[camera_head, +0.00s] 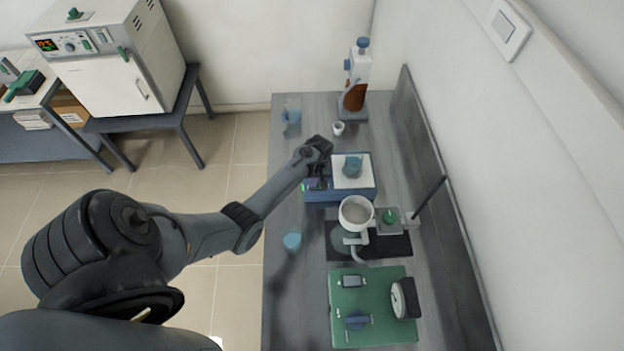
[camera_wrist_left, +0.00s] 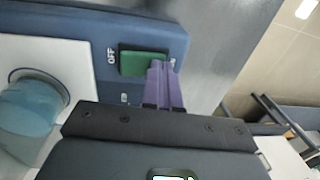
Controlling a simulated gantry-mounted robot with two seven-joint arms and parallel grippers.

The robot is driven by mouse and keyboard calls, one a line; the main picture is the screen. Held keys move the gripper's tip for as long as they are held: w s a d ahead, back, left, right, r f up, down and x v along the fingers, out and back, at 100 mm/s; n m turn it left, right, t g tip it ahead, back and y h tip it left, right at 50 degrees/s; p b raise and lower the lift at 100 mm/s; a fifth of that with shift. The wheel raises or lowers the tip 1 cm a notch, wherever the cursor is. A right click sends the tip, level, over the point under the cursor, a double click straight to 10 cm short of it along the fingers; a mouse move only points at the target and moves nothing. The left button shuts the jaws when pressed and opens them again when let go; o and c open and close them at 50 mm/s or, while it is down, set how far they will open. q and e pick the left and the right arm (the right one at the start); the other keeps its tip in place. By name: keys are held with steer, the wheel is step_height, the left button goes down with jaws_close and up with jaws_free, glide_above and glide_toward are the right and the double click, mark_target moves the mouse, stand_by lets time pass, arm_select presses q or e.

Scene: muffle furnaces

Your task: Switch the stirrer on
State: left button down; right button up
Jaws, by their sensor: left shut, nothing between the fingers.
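The stirrer is a blue box (camera_head: 341,195) with a white top plate (camera_head: 366,180) on the grey bench. A beaker of blue liquid (camera_head: 352,167) stands on its plate; the beaker also shows in the left wrist view (camera_wrist_left: 28,118). In that view, a green switch (camera_wrist_left: 143,62) is set in the blue front panel, with the word OFF beside it. My left gripper (camera_head: 315,184) is at the stirrer's left end. Its purple fingers (camera_wrist_left: 162,68) are shut and empty, with the tips at the switch's lower right edge; I cannot tell if they touch. My right gripper is not in view.
A small white cup (camera_head: 338,128) and a dispenser bottle (camera_head: 355,85) stand behind the stirrer. A white bowl on a stand (camera_head: 356,212) is close in front.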

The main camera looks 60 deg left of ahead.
arm_select(q)
steer(key=shift+w+d+r, duration=0.25)
steer(key=shift+w+d, duration=0.15)
steer(key=shift+w, duration=0.3)
steer(key=shift+r, duration=0.1)
steer(key=r+p, duration=0.4)
steer(key=p, duration=0.1)
steer(key=shift+s+a+r, duration=0.1)
steer(key=shift+s+r, duration=0.05)
steer(key=shift+s, duration=0.1)
step_height(320, 180, up, 9)
steer(key=s, duration=0.1)
steer(key=shift+s+a+r, duration=0.15)
steer(key=shift+a+r, duration=0.05)
steer(key=shift+a, duration=0.2)
